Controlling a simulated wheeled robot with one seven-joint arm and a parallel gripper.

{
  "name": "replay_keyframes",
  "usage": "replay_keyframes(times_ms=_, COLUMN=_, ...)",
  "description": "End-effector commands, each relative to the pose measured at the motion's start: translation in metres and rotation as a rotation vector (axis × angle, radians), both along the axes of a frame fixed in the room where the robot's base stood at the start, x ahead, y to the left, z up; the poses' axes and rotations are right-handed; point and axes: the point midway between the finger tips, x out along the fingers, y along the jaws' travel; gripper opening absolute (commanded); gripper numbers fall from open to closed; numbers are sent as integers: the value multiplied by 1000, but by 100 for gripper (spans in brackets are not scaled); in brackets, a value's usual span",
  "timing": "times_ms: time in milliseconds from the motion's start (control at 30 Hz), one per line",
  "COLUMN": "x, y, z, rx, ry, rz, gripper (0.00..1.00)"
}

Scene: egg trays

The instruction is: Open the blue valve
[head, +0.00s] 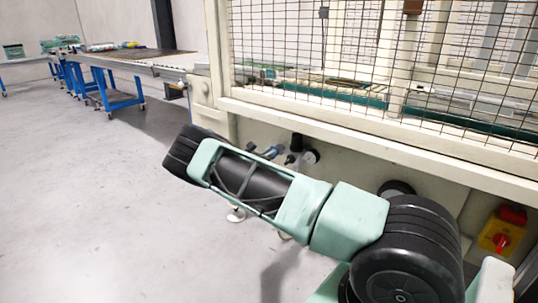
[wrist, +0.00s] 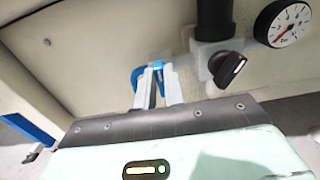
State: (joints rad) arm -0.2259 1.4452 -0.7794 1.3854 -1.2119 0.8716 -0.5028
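The blue valve (wrist: 136,76) is on the cream machine panel in the wrist view, partly hidden behind my gripper's fingers. Its blue part shows left of the left finger and again between the fingertips. My gripper (wrist: 157,70) is right at the valve, its two pale fingers close together with a narrow gap. Whether they grip the blue part or only stand around it cannot be told. In the head view the blue valve (head: 271,153) shows low on the machine front, just beyond my arm, which hides my gripper's fingers.
A black knob with a white mark (wrist: 228,68) sits just right of the fingers, below a black cylinder (wrist: 214,18). A round pressure gauge (wrist: 287,23) is further right. A red and yellow switch (head: 502,238) is at far right. Open floor (head: 90,200) lies left.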

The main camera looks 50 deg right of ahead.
Motion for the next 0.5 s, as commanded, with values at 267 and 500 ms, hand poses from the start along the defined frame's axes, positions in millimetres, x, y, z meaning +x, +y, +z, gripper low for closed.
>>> replay_keyframes(times_ms=267, x=0, y=0, z=0, rx=1, ry=-8, rz=0, gripper=0)
replay_keyframes(times_ms=500, x=-1, y=1, z=1, rx=6, ry=-87, rz=1, gripper=0)
